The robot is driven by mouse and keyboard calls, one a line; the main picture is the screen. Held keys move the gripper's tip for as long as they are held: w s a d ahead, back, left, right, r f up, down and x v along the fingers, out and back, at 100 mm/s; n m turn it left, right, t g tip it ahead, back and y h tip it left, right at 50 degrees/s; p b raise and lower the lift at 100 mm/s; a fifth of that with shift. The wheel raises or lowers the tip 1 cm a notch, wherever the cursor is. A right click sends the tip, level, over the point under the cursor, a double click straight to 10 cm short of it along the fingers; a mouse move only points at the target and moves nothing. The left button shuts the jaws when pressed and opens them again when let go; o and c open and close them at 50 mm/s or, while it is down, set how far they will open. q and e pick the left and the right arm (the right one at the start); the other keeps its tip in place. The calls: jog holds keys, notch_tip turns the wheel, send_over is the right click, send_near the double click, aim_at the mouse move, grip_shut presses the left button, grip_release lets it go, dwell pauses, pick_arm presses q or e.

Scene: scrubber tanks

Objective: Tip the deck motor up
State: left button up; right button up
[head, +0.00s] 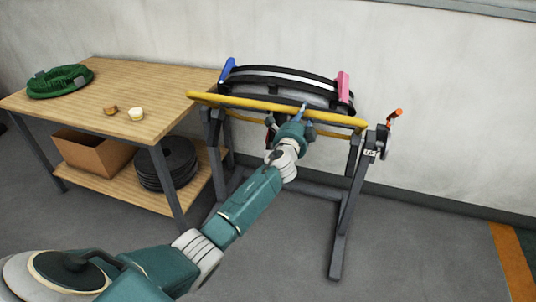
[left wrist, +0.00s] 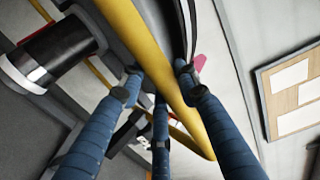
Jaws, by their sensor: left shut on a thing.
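The deck (head: 282,78), a wide dark disc with a pale band, sits in a grey stand against the wall. A long yellow bar (head: 235,103) runs along its front. My left gripper (head: 303,110) is at the middle of this bar. In the left wrist view the blue fingers of my left gripper (left wrist: 158,78) are closed around the yellow bar (left wrist: 140,42). A black cylinder with a silver band, which looks like the motor (left wrist: 52,55), shows at the left there. My arm and the bar hide part of the deck's underside. My right gripper is not in view.
A blue piece (head: 227,69) and a pink piece (head: 343,86) stand at the deck's sides. An orange-handled lever (head: 394,115) is on the stand's right. A wooden table (head: 160,85) stands left, with a green ring (head: 60,80) on top. The floor at right is clear.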

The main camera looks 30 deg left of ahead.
pick_arm(q)
jog(key=shift+w+r, duration=0.15)
jog(key=shift+r, duration=0.15)
send_near(313, 76)
jog(key=shift+w+a+f+b, duration=0.1)
jog(key=shift+w+f, duration=0.2)
jog(key=shift+f, duration=0.2)
jog(key=shift+w+f+b, duration=0.15)
jog(key=shift+w+f, duration=0.15)
jog(key=shift+f, duration=0.2)
jog(key=shift+w+a+f+b, duration=0.1)
jog(key=shift+w+f, duration=0.2)
jog(key=shift+f, duration=0.15)
jog(key=w+b, duration=0.1)
jog(key=b, duration=0.1)
jog(key=w+r+b, duration=0.1)
jog(key=w+b, duration=0.1)
jog(key=w+a+r+b, duration=0.1)
jog(key=w+b, duration=0.1)
jog(key=shift+w+a+b, duration=0.15)
jog(key=shift+w+b, duration=0.1)
jog(key=shift+b, duration=0.05)
jog(key=shift+w+a+r+b, duration=0.1)
jog(key=shift+w+r+b, duration=0.15)
jog(key=shift+b, duration=0.1)
jog(key=shift+w+a+r, duration=0.1)
jog(key=shift+w+r, duration=0.05)
jog(key=shift+r, duration=0.05)
jog(key=shift+c, duration=0.2)
